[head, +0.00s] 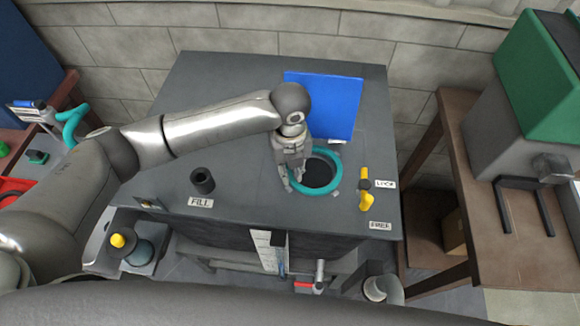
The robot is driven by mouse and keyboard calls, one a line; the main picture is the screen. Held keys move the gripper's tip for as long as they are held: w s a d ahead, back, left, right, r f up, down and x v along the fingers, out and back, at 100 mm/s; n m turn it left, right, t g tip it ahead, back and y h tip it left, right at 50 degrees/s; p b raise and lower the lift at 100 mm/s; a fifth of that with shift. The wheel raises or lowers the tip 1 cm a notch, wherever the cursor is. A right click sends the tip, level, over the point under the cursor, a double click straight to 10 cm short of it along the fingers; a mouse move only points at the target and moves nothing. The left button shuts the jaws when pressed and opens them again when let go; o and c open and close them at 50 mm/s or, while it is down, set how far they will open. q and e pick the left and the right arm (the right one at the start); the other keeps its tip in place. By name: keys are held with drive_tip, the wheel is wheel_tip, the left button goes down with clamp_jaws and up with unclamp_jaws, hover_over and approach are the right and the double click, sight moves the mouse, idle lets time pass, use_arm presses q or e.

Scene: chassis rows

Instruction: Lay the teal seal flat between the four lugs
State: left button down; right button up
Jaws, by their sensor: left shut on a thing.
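The teal seal (340,170) is a ring around a dark round opening (321,173) in the top of the grey bench. It looks roughly level, but I cannot tell whether it touches the surface. My left gripper (289,186) is shut on the ring's left side, pointing down, and hides part of it. A small pale lug (336,194) shows at the ring's lower right edge. The other lugs are hidden or too small to make out. My right gripper is not in view.
A blue panel (335,100) stands just behind the ring. A yellow lever (365,190) stands to the right, by the LOCK and FREE labels. A dark FILL spout (203,181) stands to the left. The grey bench top (240,215) is clear in front.

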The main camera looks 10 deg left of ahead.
use_arm(q)
drive_tip(key=shift+s+f, duration=0.25)
drive_tip(key=shift+f, duration=0.15)
drive_tip(key=c, duration=1.3)
unclamp_jaws()
drive_tip(key=shift+f, duration=0.1)
drive_tip(key=shift+w, duration=0.2)
drive_tip(key=shift+r, duration=0.25)
drive_tip(key=shift+r, duration=0.25)
wheel_tip(320, 180, up, 11)
drive_tip(key=shift+r, duration=0.2)
